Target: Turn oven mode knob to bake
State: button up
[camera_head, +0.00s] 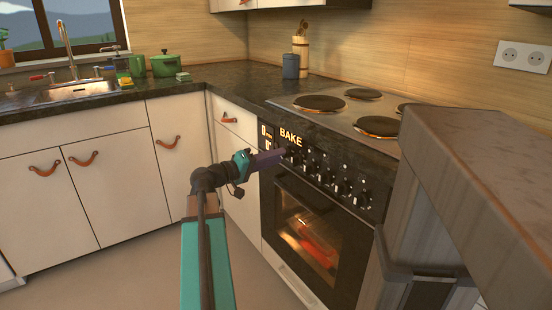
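The oven (310,235) stands right of centre, its glass door closed and the inside lit orange. Its black control panel (350,197) carries a row of several dark knobs with light marks. My gripper (278,156) reaches from the left to the panel's left end, just below the display, by the leftmost knob (292,154). The gripper's tips partly cover that spot. I cannot tell whether they touch the knob, or whether they are open or shut.
A stone-topped counter block (485,150) fills the right foreground. The cooktop (335,117) with several burners lies above the oven. White cabinets with leather pulls (83,160) line the left. The floor (150,275) before them is clear.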

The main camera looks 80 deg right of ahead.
jog(key=p+v, duration=0.2)
jog(key=v, duration=1.1)
jog(key=shift+p, duration=0.3)
jog(key=shift+w+a, duration=0.1)
jog(key=shift+a, duration=0.05)
